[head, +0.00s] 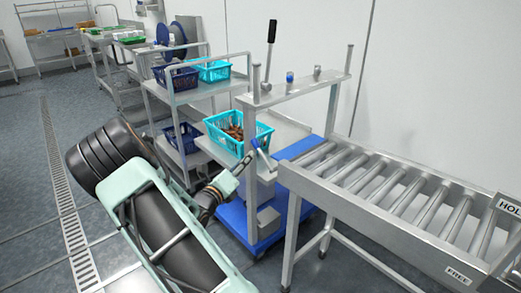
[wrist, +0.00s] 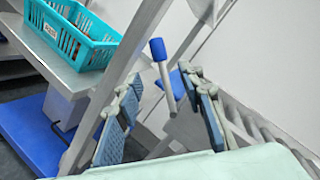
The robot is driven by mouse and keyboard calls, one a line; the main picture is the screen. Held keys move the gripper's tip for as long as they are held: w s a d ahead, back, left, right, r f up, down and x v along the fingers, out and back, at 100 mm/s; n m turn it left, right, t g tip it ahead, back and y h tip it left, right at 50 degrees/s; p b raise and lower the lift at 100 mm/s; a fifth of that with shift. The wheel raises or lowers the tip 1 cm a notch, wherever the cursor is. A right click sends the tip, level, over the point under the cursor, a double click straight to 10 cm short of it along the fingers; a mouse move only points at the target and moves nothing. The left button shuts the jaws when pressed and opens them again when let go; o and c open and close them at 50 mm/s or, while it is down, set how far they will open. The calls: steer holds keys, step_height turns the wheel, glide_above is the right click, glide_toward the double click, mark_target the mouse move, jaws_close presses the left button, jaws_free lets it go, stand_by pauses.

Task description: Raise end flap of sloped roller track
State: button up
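The sloped roller track (head: 385,200) runs from the middle to the lower right in the head view. A blue-tipped handle (head: 255,144) stands at its upper left end. I cannot make out the flap plate clearly. My gripper (head: 243,163) is just left of this handle in the head view. In the wrist view my gripper (wrist: 163,110) is open, its two blue-grey padded fingers wide apart. The blue-tipped handle (wrist: 158,50) shows between them, beyond the fingertips, with its grey rod slanting down. I cannot tell any contact. The rollers (wrist: 245,115) show behind the right finger.
A teal basket of dates (head: 262,130) sits on a metal stand beside the track end; the basket also shows in the wrist view (wrist: 70,35). A tall black-gripped lever (head: 271,32) and an upright frame (head: 300,88) rise close by. A blue base (head: 237,218) lies below.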

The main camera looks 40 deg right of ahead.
mark_target(256, 149)
steer(key=b+x, duration=0.1)
steer(key=x, duration=0.9)
steer(key=shift+w+d+b, duration=0.1)
steer(key=shift+d+b, duration=0.05)
steer(key=shift+b, duration=0.25)
steer(key=shift+c, duration=0.4)
jaws_close()
